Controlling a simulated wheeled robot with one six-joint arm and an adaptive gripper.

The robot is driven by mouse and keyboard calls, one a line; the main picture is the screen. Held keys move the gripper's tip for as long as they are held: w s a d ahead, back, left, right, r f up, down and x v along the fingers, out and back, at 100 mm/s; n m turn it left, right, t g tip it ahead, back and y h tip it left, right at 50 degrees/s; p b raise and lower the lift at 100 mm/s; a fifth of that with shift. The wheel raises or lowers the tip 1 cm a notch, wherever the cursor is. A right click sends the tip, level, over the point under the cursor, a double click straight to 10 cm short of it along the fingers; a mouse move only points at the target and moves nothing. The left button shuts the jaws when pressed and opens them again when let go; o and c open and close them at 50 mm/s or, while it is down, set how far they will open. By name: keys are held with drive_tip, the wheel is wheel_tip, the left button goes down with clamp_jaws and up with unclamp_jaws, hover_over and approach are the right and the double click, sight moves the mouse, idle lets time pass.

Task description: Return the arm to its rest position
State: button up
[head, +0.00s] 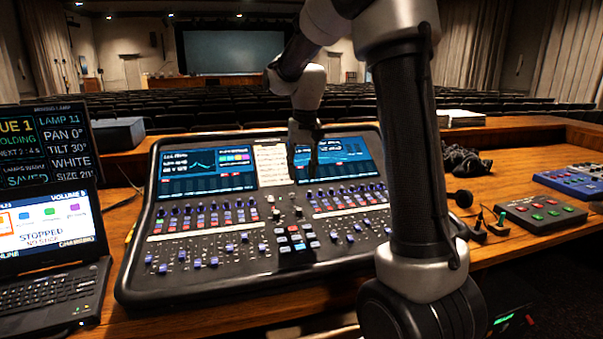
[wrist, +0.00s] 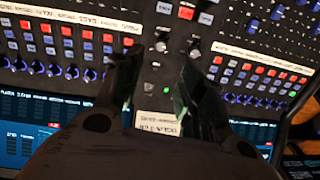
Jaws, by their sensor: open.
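My arm reaches up from the lower right and over the mixing desk (head: 130,270), with its links bent. My gripper (head: 303,174) hangs pointing down over the middle of the desk, in front of the label sheet between the two screens. In the wrist view my gripper (wrist: 179,50) shows two dark fingers spread apart with nothing between them. Under the gap lies the desk's centre strip, with a small green light (wrist: 166,90) and small knobs. Whether the fingertips touch the panel, I cannot tell.
A laptop (head: 50,295) and a cue monitor (head: 48,145) stand left of the desk. At the right are a black cable heap (head: 462,160), a small grey button box (head: 541,214) and a blue controller (head: 572,182). Bare wood (head: 510,160) shows at the right. Auditorium seats lie behind.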

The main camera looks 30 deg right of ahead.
idle(0.3)
drive_tip(key=s+r+n+t, duration=0.1)
drive_tip(key=s+r+t, duration=0.1)
drive_tip(key=s, duration=1.2)
drive_tip(key=s+a+r+n+t, duration=0.1)
drive_tip(key=s+r+n, duration=0.1)
drive_tip(key=s, duration=1.3)
drive_tip(key=shift+r+t, duration=0.2)
drive_tip(key=shift+t, duration=0.2)
